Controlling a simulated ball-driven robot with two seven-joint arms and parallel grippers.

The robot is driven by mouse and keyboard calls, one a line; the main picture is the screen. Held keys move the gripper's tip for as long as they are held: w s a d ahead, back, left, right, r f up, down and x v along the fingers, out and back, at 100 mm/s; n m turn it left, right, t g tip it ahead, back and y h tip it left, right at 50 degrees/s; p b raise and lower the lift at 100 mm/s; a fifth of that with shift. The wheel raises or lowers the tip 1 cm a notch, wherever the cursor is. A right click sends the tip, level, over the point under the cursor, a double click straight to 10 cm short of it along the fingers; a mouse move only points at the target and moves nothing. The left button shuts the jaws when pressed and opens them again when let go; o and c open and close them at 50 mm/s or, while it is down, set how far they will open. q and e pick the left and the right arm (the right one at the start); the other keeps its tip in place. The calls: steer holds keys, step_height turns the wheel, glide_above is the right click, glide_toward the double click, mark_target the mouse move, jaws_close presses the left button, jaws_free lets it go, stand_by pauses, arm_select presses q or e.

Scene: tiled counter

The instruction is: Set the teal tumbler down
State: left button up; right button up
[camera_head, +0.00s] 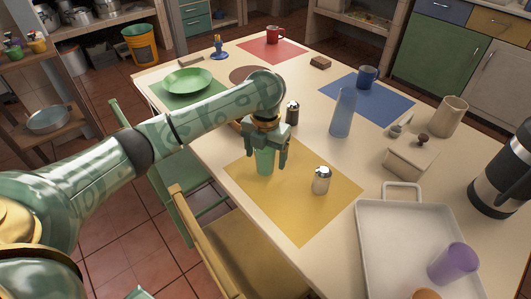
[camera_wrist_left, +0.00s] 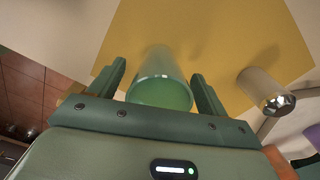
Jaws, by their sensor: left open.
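The teal tumbler (camera_head: 264,162) stands upright on the yellow placemat (camera_head: 305,215), near its back left part. My left gripper (camera_head: 265,155) is open, with its fingers on either side of the tumbler. In the left wrist view the tumbler (camera_wrist_left: 160,82) sits between the two spread fingers (camera_wrist_left: 160,88), with a visible gap on each side. I see its rim and greenish inside there. Its base looks to be on the mat. My right gripper is not in view.
A blue bottle (camera_head: 342,113), a lidded box (camera_head: 411,158) and a white tray (camera_head: 372,225) are farther right. A wooden chair (camera_head: 225,235) is at the front edge.

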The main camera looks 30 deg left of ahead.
arm_select(q)
step_height(320, 180, up, 12)
steer(key=p, duration=0.7)
steer(key=shift+r, duration=0.2)
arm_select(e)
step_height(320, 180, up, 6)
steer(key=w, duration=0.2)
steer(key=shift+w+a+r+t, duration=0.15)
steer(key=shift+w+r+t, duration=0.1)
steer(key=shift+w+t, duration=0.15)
